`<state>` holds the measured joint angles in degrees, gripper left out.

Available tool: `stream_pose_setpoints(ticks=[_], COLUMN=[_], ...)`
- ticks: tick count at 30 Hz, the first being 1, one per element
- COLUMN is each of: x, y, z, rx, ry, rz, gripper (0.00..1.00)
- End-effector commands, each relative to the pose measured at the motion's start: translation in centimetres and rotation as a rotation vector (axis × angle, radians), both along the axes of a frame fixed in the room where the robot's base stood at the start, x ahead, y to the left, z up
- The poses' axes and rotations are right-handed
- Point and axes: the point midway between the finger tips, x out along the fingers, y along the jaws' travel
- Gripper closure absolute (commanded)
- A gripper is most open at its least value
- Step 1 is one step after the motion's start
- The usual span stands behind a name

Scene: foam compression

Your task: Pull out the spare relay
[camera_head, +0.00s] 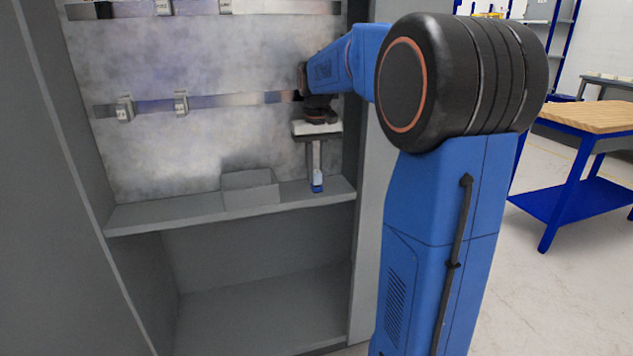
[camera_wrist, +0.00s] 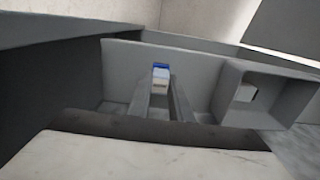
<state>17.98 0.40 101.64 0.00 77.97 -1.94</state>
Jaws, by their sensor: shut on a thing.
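The relay (camera_wrist: 161,76), a small white block with a blue end, is between the two fingertips of my gripper (camera_wrist: 160,90) in the wrist view. My gripper points down and is shut on it. In the head view the relay (camera_head: 317,180) hangs at the lower end of my gripper (camera_head: 316,172), blue end down, near the right side of the cabinet shelf (camera_head: 150,214). I cannot tell whether its blue end touches the shelf. The fingers hide part of the relay.
A grey open box (camera_head: 250,188) stands on the shelf left of my gripper; in the wrist view the box (camera_wrist: 280,75) holds a pale block. Rails with several small modules (camera_head: 181,103) cross the back panel. The cabinet's right wall is close to my arm.

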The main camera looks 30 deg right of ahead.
Motion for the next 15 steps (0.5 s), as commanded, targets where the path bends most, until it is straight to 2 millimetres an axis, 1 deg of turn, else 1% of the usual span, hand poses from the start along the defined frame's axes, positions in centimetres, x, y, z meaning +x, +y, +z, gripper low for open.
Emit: stream_pose_setpoints(ticks=[15], x=[0.02], y=[-0.01], z=[0.82], rx=[0.000], ry=[-0.001], rz=[0.000], gripper=[1.00])
